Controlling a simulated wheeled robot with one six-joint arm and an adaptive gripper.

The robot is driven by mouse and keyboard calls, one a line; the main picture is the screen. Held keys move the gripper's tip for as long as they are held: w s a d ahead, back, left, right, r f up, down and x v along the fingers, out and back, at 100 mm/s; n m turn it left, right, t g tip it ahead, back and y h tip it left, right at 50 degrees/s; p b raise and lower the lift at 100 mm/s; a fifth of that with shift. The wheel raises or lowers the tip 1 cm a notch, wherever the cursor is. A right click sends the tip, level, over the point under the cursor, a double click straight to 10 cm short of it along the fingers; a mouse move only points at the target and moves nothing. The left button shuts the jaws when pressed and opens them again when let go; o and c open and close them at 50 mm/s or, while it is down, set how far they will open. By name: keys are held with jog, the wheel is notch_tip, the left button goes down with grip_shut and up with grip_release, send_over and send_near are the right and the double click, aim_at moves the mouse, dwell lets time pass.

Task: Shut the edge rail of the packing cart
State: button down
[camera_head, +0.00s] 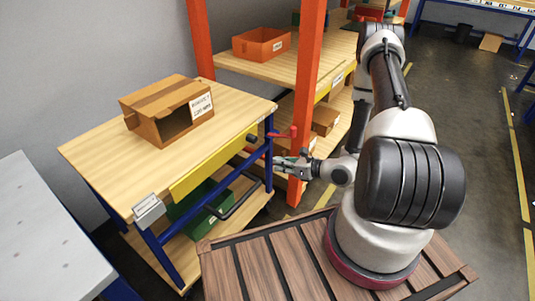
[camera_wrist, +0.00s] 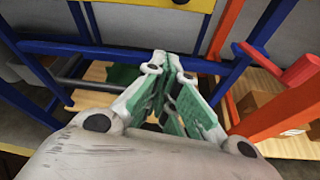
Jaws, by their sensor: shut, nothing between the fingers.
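The packing cart (camera_head: 90,150) has a pale wood top and blue legs, and stands left of my arm. Its yellow edge rail (camera_head: 215,162) runs along the side facing me, at the top's edge. Part of a yellow panel, likely the rail, shows at the top of the wrist view (camera_wrist: 145,4). My gripper (camera_head: 278,163) is shut and empty, by the cart's right blue leg and below the rail's right end. In the wrist view its fingertips (camera_wrist: 168,62) meet in front of blue cart bars. I cannot tell whether they touch the cart.
An open cardboard box (camera_head: 165,108) sits on the cart top, and a green bin (camera_head: 200,208) below. An orange shelf post (camera_head: 308,75) and a red bar (camera_head: 285,133) stand close to my gripper. A grey table (camera_head: 45,240) is at left.

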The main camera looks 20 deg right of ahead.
jog(key=x, duration=1)
jog(key=shift+w+d+r, duration=0.1)
jog(key=shift+w+r, duration=0.05)
jog(key=shift+r, duration=0.55)
jog(key=shift+w+d+r, duration=0.1)
jog(key=shift+d+r, duration=0.05)
jog(key=shift+r, duration=0.55)
jog(key=shift+w+d+r, duration=0.1)
jog(key=shift+w+r, duration=0.05)
jog(key=shift+r, duration=0.6)
notch_tip(320, 180, up, 7)
jog(key=shift+f, duration=0.1)
jog(key=shift+w, duration=0.1)
